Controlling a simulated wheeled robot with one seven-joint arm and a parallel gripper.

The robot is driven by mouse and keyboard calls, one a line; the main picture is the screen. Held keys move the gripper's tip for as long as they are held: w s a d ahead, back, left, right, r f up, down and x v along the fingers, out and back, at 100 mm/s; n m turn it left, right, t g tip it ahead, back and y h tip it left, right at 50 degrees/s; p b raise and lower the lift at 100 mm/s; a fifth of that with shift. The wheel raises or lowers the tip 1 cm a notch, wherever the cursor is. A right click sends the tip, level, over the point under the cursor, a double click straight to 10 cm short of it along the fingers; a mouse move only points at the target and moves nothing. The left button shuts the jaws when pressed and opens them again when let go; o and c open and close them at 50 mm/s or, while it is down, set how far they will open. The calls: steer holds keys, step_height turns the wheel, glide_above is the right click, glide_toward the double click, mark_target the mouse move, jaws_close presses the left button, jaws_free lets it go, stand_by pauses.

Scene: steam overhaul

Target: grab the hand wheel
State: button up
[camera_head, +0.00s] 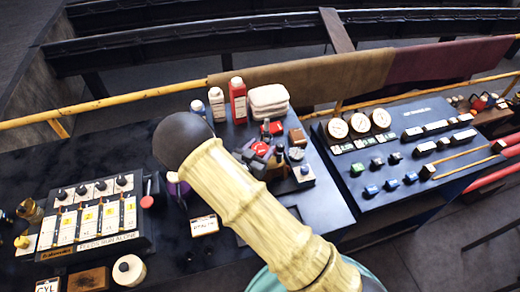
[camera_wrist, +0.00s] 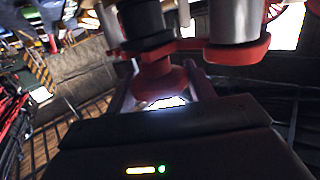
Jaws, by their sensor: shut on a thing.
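In the wrist view my gripper (camera_wrist: 161,84) has its two fingers on either side of a red round part, which looks like the hand wheel (camera_wrist: 165,76). The fingers are shut on it. The wheel sits beneath a dark cylinder (camera_wrist: 144,25) in this view, and its far side is hidden. In the head view red round parts (camera_head: 261,149) show among small dark fittings on the bench, just right of my pale arm. My arm covers part of that area, and I cannot clearly make out the fingers there.
A switch panel (camera_head: 92,217) lies at the left of the dark bench. White and red bottles (camera_head: 238,100) and folded white towels (camera_head: 269,97) stand behind the fittings. A gauge board (camera_head: 405,146) is at the right. A yellow rail (camera_head: 130,97) runs along the back.

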mark_target(260, 148)
step_height(260, 148, up, 10)
steer(key=b, duration=0.2)
steer(key=shift+b, duration=0.35)
stand_by(0.6)
